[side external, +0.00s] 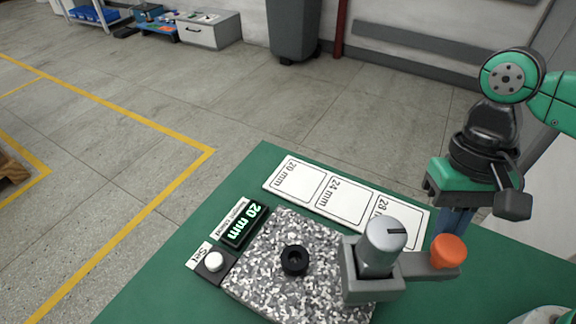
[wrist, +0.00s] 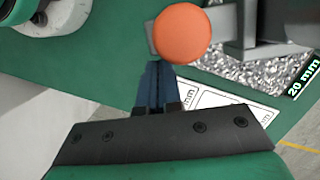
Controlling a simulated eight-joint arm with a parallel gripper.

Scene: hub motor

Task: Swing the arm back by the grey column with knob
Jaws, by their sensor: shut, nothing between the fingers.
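The grey column (side external: 362,282) stands at the right edge of a speckled stone plate and carries a round light grey knob (side external: 384,247) with a dark line on top. A grey arm (side external: 415,267) sticks out from it to the right, ending in an orange ball (side external: 448,250). The ball also shows in the wrist view (wrist: 181,35), with part of the grey arm beside it. My gripper (side external: 457,228) points down just behind the orange ball. Its blue fingers (wrist: 154,75) are shut and empty, tips close to the ball; I cannot tell whether they touch it.
The speckled plate (side external: 262,275) bears a black ring (side external: 294,260). A display (side external: 244,226) reads 20 mm, beside a white Set button (side external: 214,262). A white card (side external: 330,200) marked 20, 24 and 28 mm lies behind. The green table is bare at right.

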